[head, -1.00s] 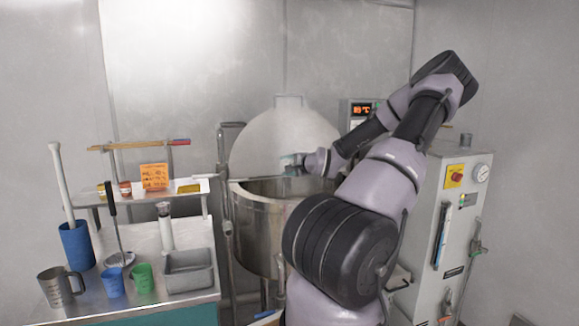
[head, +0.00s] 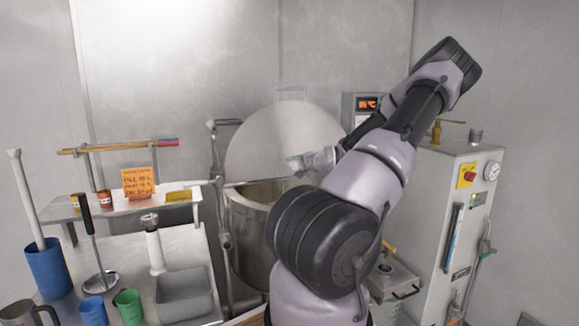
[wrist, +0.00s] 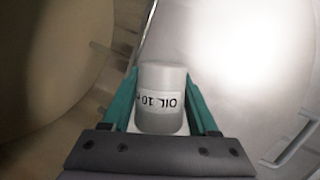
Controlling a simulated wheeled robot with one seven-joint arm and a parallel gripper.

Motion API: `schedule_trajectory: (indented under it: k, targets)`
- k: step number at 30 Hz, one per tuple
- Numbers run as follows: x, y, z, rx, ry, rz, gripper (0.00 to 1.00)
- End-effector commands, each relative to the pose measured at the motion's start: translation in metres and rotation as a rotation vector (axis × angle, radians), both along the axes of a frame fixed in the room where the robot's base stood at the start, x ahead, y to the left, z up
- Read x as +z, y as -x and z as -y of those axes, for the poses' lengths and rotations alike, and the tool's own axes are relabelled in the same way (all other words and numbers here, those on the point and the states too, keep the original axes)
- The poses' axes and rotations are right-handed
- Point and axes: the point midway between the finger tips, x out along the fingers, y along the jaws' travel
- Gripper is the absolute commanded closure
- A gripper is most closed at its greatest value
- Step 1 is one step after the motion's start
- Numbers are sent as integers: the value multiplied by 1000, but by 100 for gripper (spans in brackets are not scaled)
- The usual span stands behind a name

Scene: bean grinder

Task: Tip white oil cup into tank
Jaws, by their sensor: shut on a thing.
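In the wrist view my gripper (wrist: 163,110) is shut on the white oil cup (wrist: 162,76), with its teal fingers on either side. The cup's label reads "OIL 10" upside down, and its lower part looks grey. In the head view my gripper (head: 297,162) is above the rim of the steel tank (head: 250,213), in front of the raised round lid (head: 270,130). The cup cannot be made out clearly there. My arm hides the right part of the tank. The tank's inside also shows at the left of the wrist view (wrist: 60,70).
A bench at left holds a blue container (head: 48,270), blue and green cups (head: 129,305), a grey tray (head: 184,293) and a ladle (head: 97,250). A shelf carries an orange sign (head: 138,182). A control cabinet (head: 455,200) stands at right.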

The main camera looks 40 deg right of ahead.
Motion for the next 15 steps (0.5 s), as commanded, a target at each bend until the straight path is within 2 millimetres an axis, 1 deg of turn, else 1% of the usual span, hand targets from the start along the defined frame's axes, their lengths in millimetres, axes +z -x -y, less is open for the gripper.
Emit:
schedule_trajectory:
  k: [5, 15]
  targets:
    - [-1, -1, -1, 3, 115, -29, 93]
    - [-8, -1, 0, 6, 547, -130, 93]
